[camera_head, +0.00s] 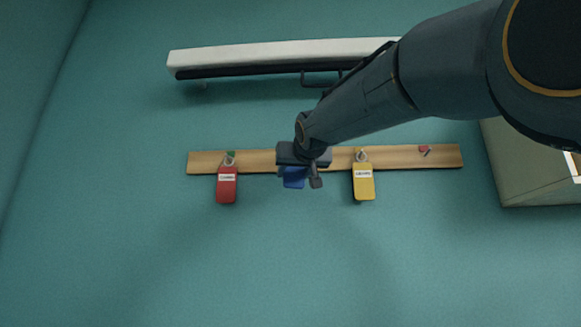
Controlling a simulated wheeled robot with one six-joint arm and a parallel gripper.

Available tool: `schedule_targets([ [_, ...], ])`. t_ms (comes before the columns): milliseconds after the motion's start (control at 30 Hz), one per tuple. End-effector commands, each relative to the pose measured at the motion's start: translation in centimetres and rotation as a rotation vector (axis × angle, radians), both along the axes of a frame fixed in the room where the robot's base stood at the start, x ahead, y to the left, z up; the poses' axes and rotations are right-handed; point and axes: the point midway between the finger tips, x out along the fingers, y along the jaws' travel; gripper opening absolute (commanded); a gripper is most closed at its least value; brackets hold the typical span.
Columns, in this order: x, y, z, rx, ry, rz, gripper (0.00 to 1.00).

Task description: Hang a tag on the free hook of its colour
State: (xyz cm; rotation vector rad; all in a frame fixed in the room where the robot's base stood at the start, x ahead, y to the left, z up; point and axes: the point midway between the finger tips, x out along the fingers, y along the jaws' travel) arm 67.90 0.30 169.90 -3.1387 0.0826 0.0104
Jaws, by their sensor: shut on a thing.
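A wooden rail (400,158) is fixed on the wall. A red tag (227,184) with a white label hangs at its left, from a hook with a green mark (231,155). A yellow tag (363,183) hangs right of the middle; its hook's colour is not clear. A hook with a red mark (424,149) at the right end bears no tag. My gripper (300,179) is in front of the rail's middle, shut on a blue tag (293,178). The gripper hides part of that tag and the rail behind, so I cannot tell whether the tag touches a hook.
A white shelf-like bar (270,54) with a dark underside runs along the wall above the rail. A pale box-like thing (510,170) stands at the right edge. My arm crosses the upper right. The wall below the rail is clear.

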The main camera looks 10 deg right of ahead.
Motion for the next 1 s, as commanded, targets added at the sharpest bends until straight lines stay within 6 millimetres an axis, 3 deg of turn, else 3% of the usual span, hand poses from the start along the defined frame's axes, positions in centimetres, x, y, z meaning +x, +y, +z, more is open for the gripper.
schedule_targets([
  [1000,5.0,-1.6,-1.0,0.001,0.002,0.001,0.34],
])
